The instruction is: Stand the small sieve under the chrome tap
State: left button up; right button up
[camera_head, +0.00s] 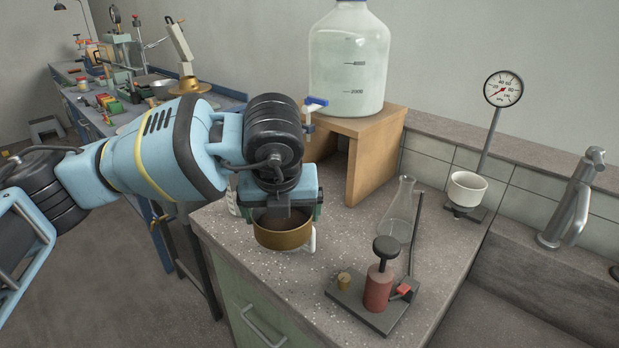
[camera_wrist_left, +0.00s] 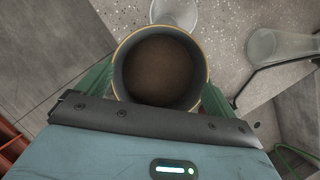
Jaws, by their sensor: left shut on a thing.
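The small sieve (camera_head: 283,234) is a round brass-coloured pan with a dark inside. My left gripper (camera_head: 285,212) is shut on it, and the sieve looks upright over the front part of the bench. In the left wrist view the sieve (camera_wrist_left: 160,70) sits between the two green fingers, its brass rim facing the camera. I cannot tell whether its base touches the bench. The chrome tap (camera_head: 575,203) stands at the far right, well apart from the sieve, beside a sink recess. My right gripper is not in view.
A conical flask (camera_head: 399,212), a red device on a metal plate (camera_head: 378,290) and a white cup on a gauge stand (camera_head: 466,190) stand between sieve and tap. A large bottle (camera_head: 349,60) sits on a wooden stand (camera_head: 375,160). Clear glassware (camera_wrist_left: 176,12) is close beyond the sieve.

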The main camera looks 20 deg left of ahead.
pick_arm(q)
jog(key=m, duration=0.1)
jog(key=s+m+h, duration=0.1)
jog(key=d+m, duration=0.1)
jog(key=m, duration=0.1)
jog(key=shift+s+f+t+h, duration=0.15)
jog(key=shift+f+t+h, duration=0.15)
jog(key=shift+f, duration=0.05)
jog(key=m, duration=0.2)
jog(key=s+d+m+h, duration=0.1)
jog(key=m, duration=0.1)
jog(key=shift+s+f+h, duration=0.1)
jog(key=shift+f+h, duration=0.1)
jog(key=shift+h, duration=0.1)
jog(key=s+d+f+m+g+b, duration=0.2)
jog(key=s+d+m, duration=0.4)
jog(key=m, duration=1)
jog(key=s+d+f+m+g+y+b, duration=0.1)
jog(key=s+d+f+m+g, duration=0.3)
jog(key=m, duration=1.3)
jog(key=shift+s+d+f+g+b, duration=0.2)
jog(key=shift+s+d+g+b, duration=0.7)
jog(key=shift+s+d+g, duration=1.05)
